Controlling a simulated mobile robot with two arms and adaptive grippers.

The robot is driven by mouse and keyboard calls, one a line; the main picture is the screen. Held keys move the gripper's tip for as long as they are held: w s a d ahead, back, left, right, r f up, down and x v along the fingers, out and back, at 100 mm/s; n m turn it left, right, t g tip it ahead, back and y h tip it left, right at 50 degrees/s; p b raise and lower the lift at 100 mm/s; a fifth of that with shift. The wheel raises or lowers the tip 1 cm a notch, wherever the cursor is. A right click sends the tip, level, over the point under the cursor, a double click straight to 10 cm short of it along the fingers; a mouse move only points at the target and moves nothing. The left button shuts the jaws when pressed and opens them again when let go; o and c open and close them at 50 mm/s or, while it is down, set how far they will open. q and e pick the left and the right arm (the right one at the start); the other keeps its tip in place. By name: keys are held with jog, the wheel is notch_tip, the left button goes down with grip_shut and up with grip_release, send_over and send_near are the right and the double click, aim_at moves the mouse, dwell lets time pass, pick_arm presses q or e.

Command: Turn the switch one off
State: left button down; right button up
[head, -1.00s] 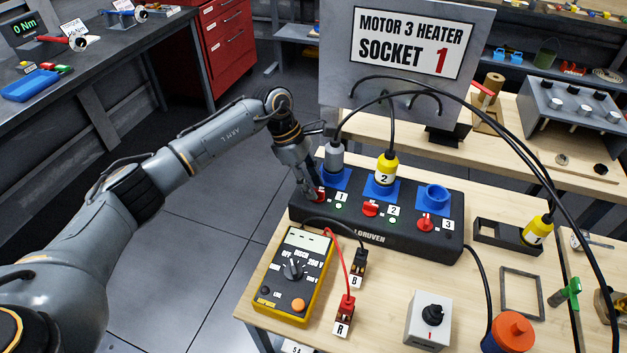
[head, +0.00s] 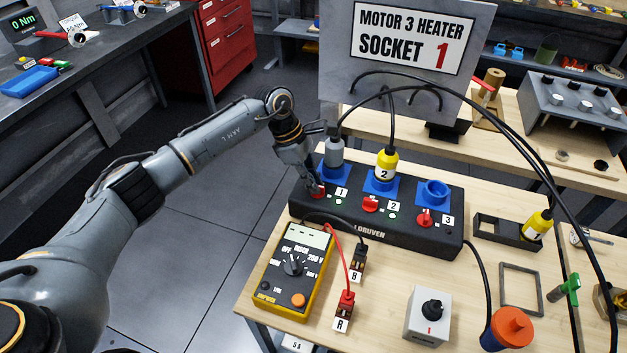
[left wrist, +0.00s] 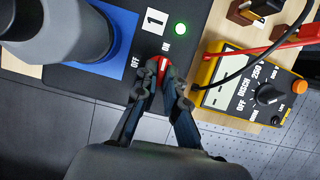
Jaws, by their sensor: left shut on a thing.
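The black socket box (head: 340,217) stands on the wooden bench with three blue sockets and red switches. Switch one, a red knob (left wrist: 162,63) beside label 1 with OFF and ON marks, is at the box's left end. My left gripper (head: 317,189) reaches down to it. In the left wrist view the fingers (left wrist: 166,82) are shut on the knob from both sides and hide part of it; its exact angle is hard to tell. The lamp (left wrist: 180,28) beside ON glows green. A grey plug (head: 334,152) sits in socket one. My right gripper is not in view.
A yellow plug (head: 386,163) marked 2 sits in socket two; socket three (head: 433,193) is empty. A yellow multimeter (head: 291,270) with red and black leads lies in front of the box. Black cables arch above it. A sign (head: 412,38) reads MOTOR 3 HEATER SOCKET 1.

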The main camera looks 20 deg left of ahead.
pick_arm(q)
jog(key=n, duration=0.1)
jog(key=n+t+b, duration=0.1)
jog(key=n, duration=0.1)
jog(key=n+b, duration=0.1)
jog(key=shift+s+t, duration=0.25)
jog(key=shift+t, duration=0.15)
jog(key=n+b, duration=0.1)
jog(key=n, duration=0.1)
jog(key=n+t+y+b, duration=0.1)
jog(key=n, duration=0.1)
jog(key=shift+s+d+f+n, duration=0.1)
jog(key=shift+d+n, duration=0.1)
jog(key=shift+n, duration=0.2)
jog(key=n+b, duration=0.1)
jog(key=n, duration=0.1)
jog(key=n+t+y+b, duration=0.1)
jog(key=n+b, duration=0.1)
jog(key=shift+s+d+n+y+b, duration=0.1)
jog(key=shift+d+n+y+b, duration=0.1)
jog(key=shift+n+y+b, duration=0.1)
jog(key=shift+d+n+t+y+b, duration=0.15)
jog(key=shift+n+y+b, duration=0.25)
jog(key=shift+n+b, duration=0.5)
jog(key=shift+n+t+y+b, duration=0.25)
jog(key=shift+n+y+b, duration=0.25)
jog(key=shift+n, duration=0.6)
jog(key=shift+r, duration=0.2)
